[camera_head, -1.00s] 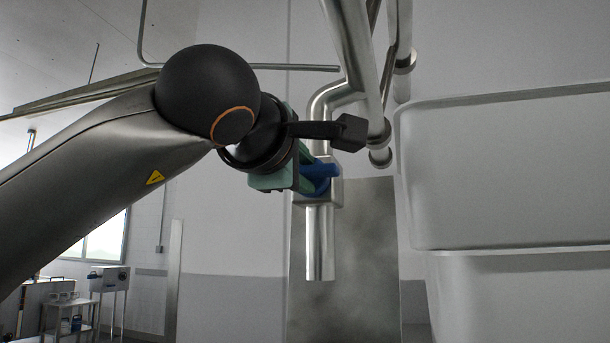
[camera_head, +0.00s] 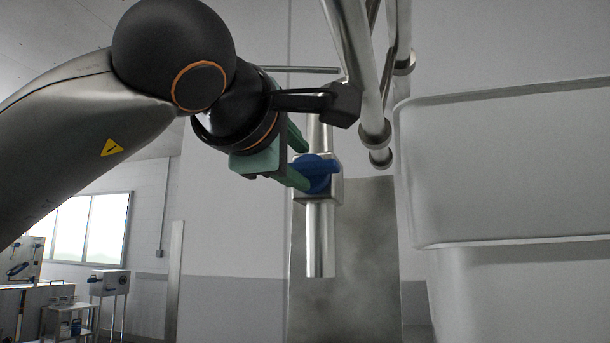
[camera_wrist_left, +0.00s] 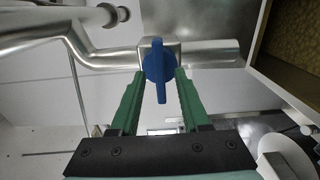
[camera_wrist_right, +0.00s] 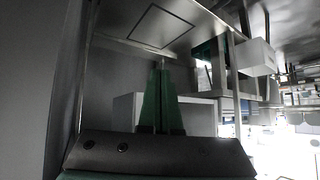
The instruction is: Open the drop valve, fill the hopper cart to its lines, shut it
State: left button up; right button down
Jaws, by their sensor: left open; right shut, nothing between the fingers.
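The drop valve's blue handle (camera_head: 319,173) sits on a steel block on the vertical steel pipe (camera_head: 321,240), and its lever lies across the pipe. In the left wrist view the handle (camera_wrist_left: 157,64) stands between the green fingers. My left gripper (camera_head: 301,162) is open, with one finger on each side of the handle; I cannot tell whether either touches. My right gripper (camera_wrist_right: 162,85) is shut and empty, away from the valve. An open box with a tan, grainy inside (camera_wrist_left: 291,40) shows beyond the pipe's mouth; I cannot tell whether it is the hopper cart. No fill lines show.
Large pale tubs (camera_head: 505,180) stand close at the right. Steel pipes (camera_head: 352,60) run above the valve. A small cart (camera_head: 68,318) stands far off at lower left. A steel frame (camera_wrist_right: 228,70) is near my right gripper.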

pick_arm(q)
jog(key=b+v, duration=0.1)
jog(key=v, duration=0.8)
jog(key=shift+b, duration=0.35)
jog(key=shift+w, duration=0.1)
